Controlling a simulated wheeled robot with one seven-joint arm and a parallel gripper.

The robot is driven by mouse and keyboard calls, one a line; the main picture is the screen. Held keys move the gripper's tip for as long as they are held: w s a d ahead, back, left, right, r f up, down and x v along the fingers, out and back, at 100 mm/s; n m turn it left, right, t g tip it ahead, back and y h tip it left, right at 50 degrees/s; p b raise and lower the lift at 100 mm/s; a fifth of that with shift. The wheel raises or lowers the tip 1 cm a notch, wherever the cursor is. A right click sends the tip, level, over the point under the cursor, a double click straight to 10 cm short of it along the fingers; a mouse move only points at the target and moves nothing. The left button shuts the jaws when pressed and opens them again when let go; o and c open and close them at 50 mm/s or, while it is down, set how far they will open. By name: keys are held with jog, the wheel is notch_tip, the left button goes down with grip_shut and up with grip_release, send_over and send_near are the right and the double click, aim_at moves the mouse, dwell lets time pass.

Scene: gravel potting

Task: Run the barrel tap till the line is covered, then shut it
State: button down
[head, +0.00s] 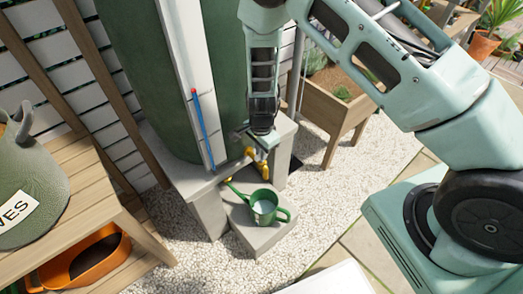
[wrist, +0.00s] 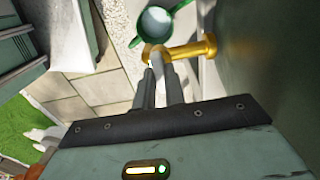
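The brass tap (head: 262,167) sticks out low on the green barrel (head: 140,60); in the wrist view its bar (wrist: 190,49) lies just beyond my fingertips. My gripper (wrist: 160,66) points down at the tap, its two fingers close together with a narrow gap. I cannot tell whether they grip the tap's handle. The green watering can (head: 265,207) stands upright under the tap, its spout to the left; its pale round inside (wrist: 157,24) shows in the wrist view. No line is readable in it, and I cannot make out a water stream.
A blue gauge tube (head: 203,130) with a red top runs up a pale board on the barrel. The can stands on a grey block (head: 255,238) on gravel. A wooden bench (head: 85,185) is at left, a wooden planter (head: 335,105) behind at right.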

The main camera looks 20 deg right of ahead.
jog(key=shift+n, duration=0.3)
jog(key=n, duration=0.5)
jog(key=shift+p, duration=0.35)
jog(key=n, duration=0.6)
dwell(0.3)
jog(key=c, duration=1.5)
grip_release()
jog(key=shift+o, duration=0.2)
jog(key=shift+r, duration=0.1)
notch_tip(320, 180, up, 17)
jog(key=p, duration=0.1)
jog(key=shift+r, duration=0.15)
